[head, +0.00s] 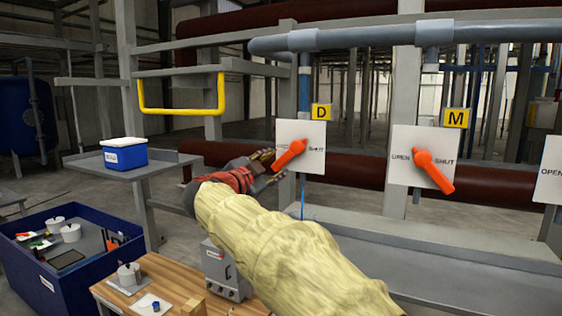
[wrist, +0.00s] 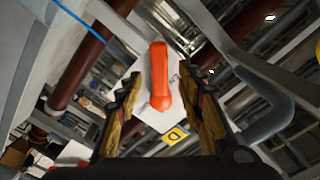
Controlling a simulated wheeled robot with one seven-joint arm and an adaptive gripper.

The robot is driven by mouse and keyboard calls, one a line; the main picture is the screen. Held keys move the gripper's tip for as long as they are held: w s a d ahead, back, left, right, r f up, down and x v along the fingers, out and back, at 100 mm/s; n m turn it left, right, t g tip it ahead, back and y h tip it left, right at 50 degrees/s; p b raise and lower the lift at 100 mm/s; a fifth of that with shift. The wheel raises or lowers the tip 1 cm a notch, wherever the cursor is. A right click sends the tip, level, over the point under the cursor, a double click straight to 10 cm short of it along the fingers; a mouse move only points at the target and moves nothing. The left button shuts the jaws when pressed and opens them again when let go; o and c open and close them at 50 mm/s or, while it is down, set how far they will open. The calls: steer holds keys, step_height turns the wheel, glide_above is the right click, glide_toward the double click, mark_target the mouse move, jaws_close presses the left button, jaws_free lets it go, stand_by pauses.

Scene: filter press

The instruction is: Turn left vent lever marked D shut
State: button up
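The orange lever (head: 290,153) marked D sits on a white plate (head: 313,165) under a yellow D sign (head: 321,112) in the head view. Its handle slants down to the left, away from the word SHUT at the plate's right. My gripper (head: 270,166) is open just left of the handle's lower end. In the wrist view the lever (wrist: 159,76) stands between the two spread fingers of my gripper (wrist: 160,105), with gaps on both sides. The fingers do not appear to touch it. The plate's left label is mostly hidden.
A yellow rail (head: 181,111) and a shelf (head: 135,163) with a blue-white box (head: 124,153) are at left. A grey ledge (head: 430,250) runs below the plates.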

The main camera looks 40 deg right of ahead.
mark_target(281, 162)
steer(key=x, duration=0.6)
steer(key=shift+c, duration=1.3)
jaws_close()
